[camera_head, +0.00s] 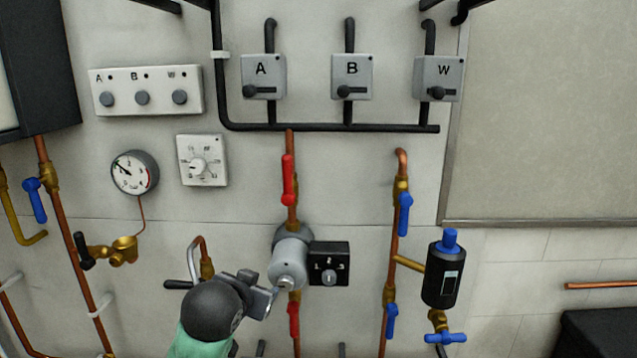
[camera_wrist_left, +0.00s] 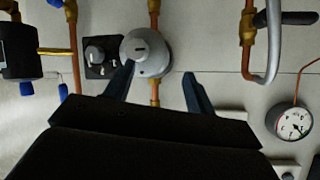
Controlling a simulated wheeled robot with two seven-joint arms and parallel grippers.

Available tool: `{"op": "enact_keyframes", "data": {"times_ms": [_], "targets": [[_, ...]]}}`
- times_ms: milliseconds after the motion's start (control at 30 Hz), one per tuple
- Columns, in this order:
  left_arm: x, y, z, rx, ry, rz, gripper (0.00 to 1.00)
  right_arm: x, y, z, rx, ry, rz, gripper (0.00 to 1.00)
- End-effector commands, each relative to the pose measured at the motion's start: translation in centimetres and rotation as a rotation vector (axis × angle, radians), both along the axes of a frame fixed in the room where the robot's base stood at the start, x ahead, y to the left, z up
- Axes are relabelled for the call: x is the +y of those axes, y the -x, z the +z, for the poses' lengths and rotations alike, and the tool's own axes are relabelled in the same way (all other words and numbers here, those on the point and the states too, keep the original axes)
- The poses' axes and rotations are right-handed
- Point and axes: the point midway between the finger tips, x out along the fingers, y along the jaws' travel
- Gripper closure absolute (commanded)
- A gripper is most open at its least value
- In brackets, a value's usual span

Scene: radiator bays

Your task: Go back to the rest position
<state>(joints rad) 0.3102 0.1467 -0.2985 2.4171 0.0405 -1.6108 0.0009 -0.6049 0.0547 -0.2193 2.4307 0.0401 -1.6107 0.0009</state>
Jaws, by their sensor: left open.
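My left gripper (camera_head: 262,296) reaches up from the bottom of the head view, in front of the wall just below and left of a grey round pump (camera_head: 290,250). Its two dark fingers (camera_wrist_left: 160,85) are spread apart in the left wrist view. The pump also shows there (camera_wrist_left: 146,50), above and between the fingertips, with nothing seen held. Whether a finger touches the pump, I cannot tell. My right gripper is not in view.
A black dial box (camera_head: 329,263) sits right of the pump. Red valve handles (camera_head: 288,180), blue valve handles (camera_head: 405,214), a pressure gauge (camera_head: 134,172) and a black cylinder (camera_head: 442,275) surround it. Copper pipes run close by. The upper right panel (camera_head: 550,110) is bare.

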Motion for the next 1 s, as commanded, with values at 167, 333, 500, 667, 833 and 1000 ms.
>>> {"op": "enact_keyframes", "data": {"times_ms": [167,333,500,667,833,1000], "targets": [[0.7,2.6,-6.3,0.115,0.026,0.019,0.45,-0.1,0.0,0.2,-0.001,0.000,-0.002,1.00],[1.2,5.6,-12.0,0.226,0.047,0.038,0.45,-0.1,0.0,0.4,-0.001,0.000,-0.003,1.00],[1.6,9.2,-17.5,0.340,0.063,0.056,0.45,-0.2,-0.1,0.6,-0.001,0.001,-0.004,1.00],[1.8,13.2,-22.4,0.449,0.075,0.072,0.45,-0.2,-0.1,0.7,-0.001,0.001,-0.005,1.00],[1.8,18.1,-27.2,0.566,0.083,0.083,0.45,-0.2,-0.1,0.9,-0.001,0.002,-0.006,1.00],[1.4,23.6,-31.4,0.682,0.090,0.089,0.45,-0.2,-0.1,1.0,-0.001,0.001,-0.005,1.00]]}}
